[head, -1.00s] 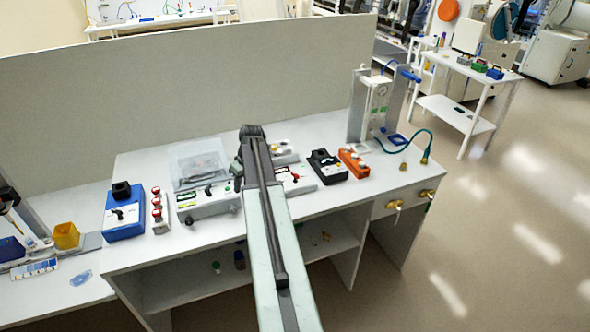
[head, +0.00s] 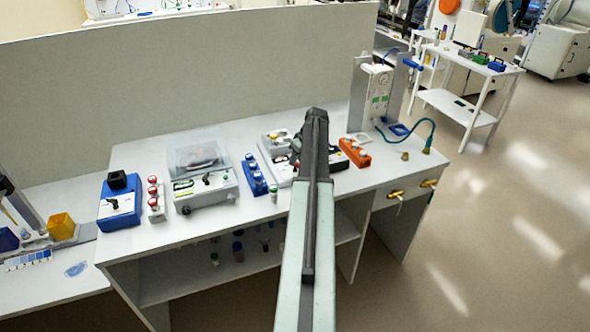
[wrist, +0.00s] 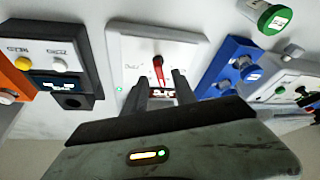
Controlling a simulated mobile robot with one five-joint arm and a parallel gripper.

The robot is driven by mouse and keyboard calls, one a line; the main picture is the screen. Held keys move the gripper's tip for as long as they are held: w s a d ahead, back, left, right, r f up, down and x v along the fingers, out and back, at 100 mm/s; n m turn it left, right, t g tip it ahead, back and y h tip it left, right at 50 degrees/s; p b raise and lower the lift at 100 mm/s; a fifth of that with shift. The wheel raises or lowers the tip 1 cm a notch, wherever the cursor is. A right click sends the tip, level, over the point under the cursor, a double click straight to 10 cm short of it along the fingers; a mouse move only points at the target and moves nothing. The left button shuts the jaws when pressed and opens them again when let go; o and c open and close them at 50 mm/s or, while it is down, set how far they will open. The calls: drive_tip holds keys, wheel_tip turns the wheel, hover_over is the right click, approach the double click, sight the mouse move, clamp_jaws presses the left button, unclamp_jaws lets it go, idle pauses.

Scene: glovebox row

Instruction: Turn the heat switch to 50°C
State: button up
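In the wrist view, a white panel (wrist: 122,52) carries a red pointer switch (wrist: 158,69), probably the heat switch. The pointer stands nearly upright in the picture. Its scale marks are too small to read, and a small green light shows at the panel's left edge. My gripper (wrist: 160,84) is open, with its two dark fingers apart at the panel. The red switch appears in the gap between them; I see no contact. In the head view, my arm hides the switch and my gripper.
In the wrist view, a black device (wrist: 68,50) is left of the panel, and a blue block (wrist: 228,65) and green-capped item (wrist: 272,17) are right. In the head view, an orange rack (head: 354,152) stands right of my arm, and a white device (head: 200,189) left.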

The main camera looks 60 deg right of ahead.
drive_tip(key=shift+x, duration=0.8)
drive_tip(key=shift+r, duration=0.1)
